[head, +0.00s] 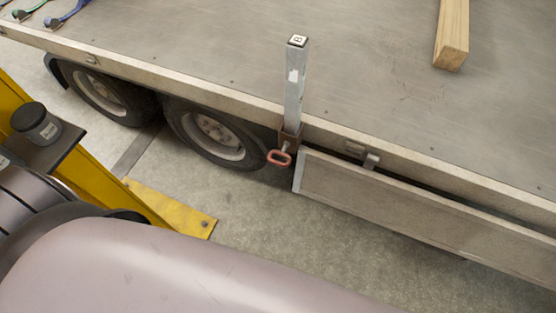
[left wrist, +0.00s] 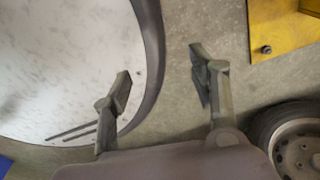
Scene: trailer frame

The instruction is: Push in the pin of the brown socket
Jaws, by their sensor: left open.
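The brown socket (head: 290,136) is fixed to the trailer's side rail in the head view. A grey square post (head: 296,85) stands upright in it, with a "B" label on top. The pin (head: 280,157) has a red loop handle and sticks out at the front of the socket. How deep the pin sits cannot be told. My left gripper (left wrist: 158,84) shows only in the left wrist view, open and empty, its fingers apart above the concrete floor. The socket and pin are not in that view. My right gripper is in neither view.
The trailer bed (head: 200,50) carries a wooden beam (head: 452,35) and straps (head: 60,15). A side board (head: 400,205) hangs down right of the socket. Two wheels (head: 215,135) are to its left. A yellow steel frame (head: 110,180) stands at left. The floor before the socket is clear.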

